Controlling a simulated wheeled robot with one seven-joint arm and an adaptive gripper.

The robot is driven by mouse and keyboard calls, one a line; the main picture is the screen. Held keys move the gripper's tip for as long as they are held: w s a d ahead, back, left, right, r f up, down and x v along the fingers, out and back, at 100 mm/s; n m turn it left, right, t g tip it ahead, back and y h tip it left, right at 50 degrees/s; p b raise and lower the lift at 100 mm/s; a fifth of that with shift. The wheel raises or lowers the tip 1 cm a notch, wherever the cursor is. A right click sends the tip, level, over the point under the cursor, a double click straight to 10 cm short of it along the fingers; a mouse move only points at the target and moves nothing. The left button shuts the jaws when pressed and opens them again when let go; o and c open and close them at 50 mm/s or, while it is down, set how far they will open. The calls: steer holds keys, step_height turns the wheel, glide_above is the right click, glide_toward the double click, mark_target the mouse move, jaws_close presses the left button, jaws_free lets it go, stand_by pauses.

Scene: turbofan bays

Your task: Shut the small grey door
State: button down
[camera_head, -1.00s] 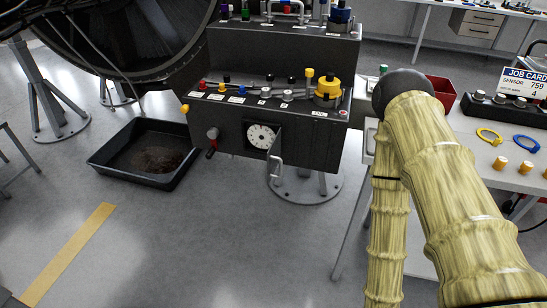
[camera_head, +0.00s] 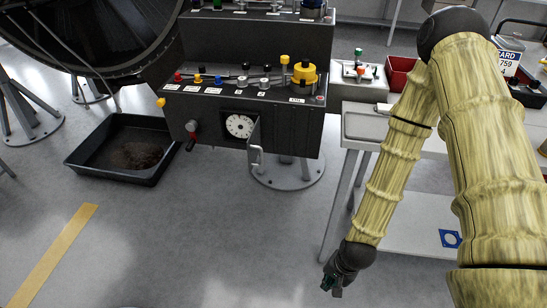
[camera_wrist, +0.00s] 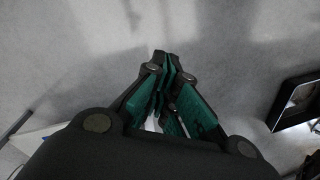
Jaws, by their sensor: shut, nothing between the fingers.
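The small grey door (camera_head: 254,146) stands open on the front of the black control box (camera_head: 285,132), swung out on the right side of a round white dial (camera_head: 238,126). A silver handle (camera_head: 257,157) is on the door. My gripper (camera_head: 332,286) hangs low over the floor, in front of and to the right of the door, well apart from it. In the wrist view my gripper (camera_wrist: 166,72) is shut with its green-padded fingers together and nothing between them. The door does not show in the wrist view.
A black drip tray (camera_head: 85,158) lies on the floor at left; it also shows in the wrist view (camera_wrist: 290,115). A red-handled valve (camera_head: 191,130) sticks out left of the dial. A white table (camera_head: 362,138) stands at right. The floor before the box is clear.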

steer(key=w+a+r+m+t+y+p, duration=0.1)
steer(key=w+a+r+m+t+y, duration=0.15)
steer(key=w+r+m, duration=0.85)
steer(key=w+a+r+m+t+y+p, duration=0.15)
steer(key=w+r+m+y, duration=0.25)
steer(key=w+r, duration=1.25)
steer(key=p, duration=0.2)
glide_toward(262, 165)
steer(key=shift+w+d+x, duration=0.15)
steer(key=shift+x, duration=0.95)
steer(key=shift+w+d+x, duration=0.1)
steer(key=shift+w+x, duration=0.05)
steer(key=shift+x, duration=1)
steer(key=shift+g, duration=0.3)
steer(key=shift+a+f, duration=0.1)
steer(key=shift+a, duration=0.05)
steer(key=shift+s+a+m, duration=0.15)
steer(key=shift+a+m, duration=0.15)
steer(key=shift+m, duration=0.1)
